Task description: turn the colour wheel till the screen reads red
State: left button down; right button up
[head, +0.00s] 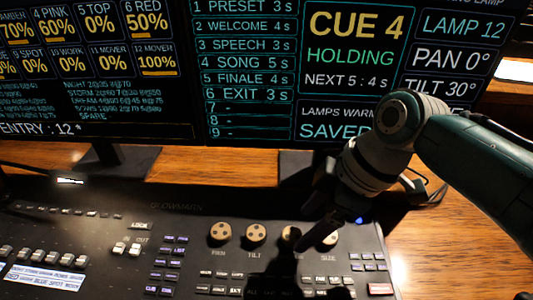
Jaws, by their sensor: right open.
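The desk has a row of round tan wheels. The wheel labelled PAN (221,232) and the one labelled TILT (255,234) are clear. A third wheel (290,234) is partly covered by my dark gripper or its shadow, and its label is hidden. The wheel labelled SIZE (329,236) is at the right. My right gripper (308,236) is open, pointing down over the third and SIZE wheels; I cannot tell whether it touches either. The right screen (455,58) reads LAMP 12, PAN 0°, TILT 30°. My arm hides part below, and no colour reading shows. My left gripper is out of view.
The black mixing desk (200,212) carries faders at left and several small buttons below the wheels. A red button (381,289) is at its lower right. The left screen (90,70) shows channel levels. Bare wooden table (440,250) lies right of the desk.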

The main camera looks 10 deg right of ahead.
aim_at(296, 235)
jog(key=shift+b+x, duration=0.45)
jog(key=shift+x, duration=1.05)
jog(key=shift+c, duration=0.2)
grip_shut()
